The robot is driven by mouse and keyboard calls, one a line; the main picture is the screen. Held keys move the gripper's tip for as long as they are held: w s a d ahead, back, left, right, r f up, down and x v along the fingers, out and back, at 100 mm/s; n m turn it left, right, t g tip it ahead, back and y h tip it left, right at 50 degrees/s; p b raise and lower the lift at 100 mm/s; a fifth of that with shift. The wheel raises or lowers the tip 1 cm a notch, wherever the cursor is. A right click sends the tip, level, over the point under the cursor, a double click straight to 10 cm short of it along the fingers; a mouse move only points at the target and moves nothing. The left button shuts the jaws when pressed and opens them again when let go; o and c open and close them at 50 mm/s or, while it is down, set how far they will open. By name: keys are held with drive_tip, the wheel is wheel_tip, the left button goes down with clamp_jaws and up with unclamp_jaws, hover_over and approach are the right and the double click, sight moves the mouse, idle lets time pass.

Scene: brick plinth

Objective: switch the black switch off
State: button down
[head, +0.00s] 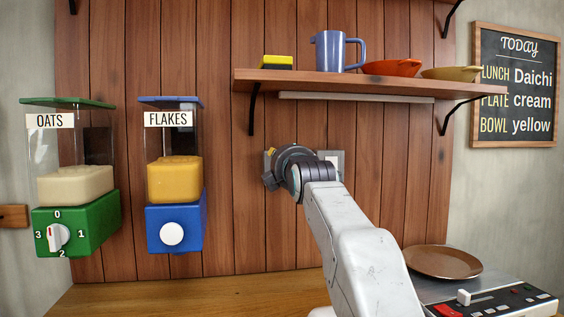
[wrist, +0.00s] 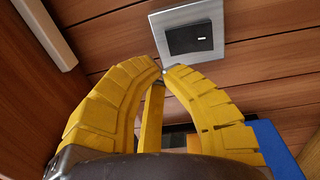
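The black switch (wrist: 188,40) is a dark rocker with a small white mark, set in a silver plate (wrist: 160,43) on the wooden wall in the wrist view. My gripper (wrist: 162,70) has yellow ribbed fingers, with their tips together and nothing seen between them. The tips overlap the plate's lower edge in the wrist view, below the rocker; I cannot tell whether they touch it. In the head view my gripper (head: 270,154) is mostly hidden behind my wrist, facing the wall. A pale plate (head: 338,157) shows right of my wrist; the black rocker is not visible there.
A shelf (head: 350,82) with a blue mug (head: 336,50), sponge (head: 276,62) and bowls hangs above my gripper. Green OATS (head: 92,222) and blue FLAKES (head: 190,214) dispensers are at left. A brown plate (head: 443,262) and control panel (head: 495,303) are at lower right.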

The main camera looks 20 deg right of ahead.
drive_tip(key=v, duration=0.8)
drive_tip(key=shift+r+b, duration=0.35)
drive_tip(key=shift+r, duration=0.4)
drive_tip(key=shift+s, duration=0.1)
drive_tip(key=s+a+f+m+g+y+p, duration=0.1)
drive_tip(key=s+a+f+m+g+p, duration=0.2)
drive_tip(key=s+p, duration=0.6)
drive_tip(key=s+a+f+m+g+y+p, duration=0.1)
drive_tip(key=s+a+f+m+g+p, duration=0.3)
drive_tip(key=s+f+m+g+p, duration=0.3)
drive_tip(key=s+a+f+m+g+y+p, duration=0.2)
drive_tip(key=s+a+f+m+g+p, duration=0.1)
drive_tip(key=s+p, duration=0.9)
drive_tip(key=s+f+m+g, duration=0.1)
drive_tip(key=s+f+m, duration=0.1)
drive_tip(key=s+f, duration=0.1)
drive_tip(key=shift+a+f+g+p, duration=0.15)
drive_tip(key=shift+f+g+p, duration=0.05)
drive_tip(key=shift+g+p, duration=0.2)
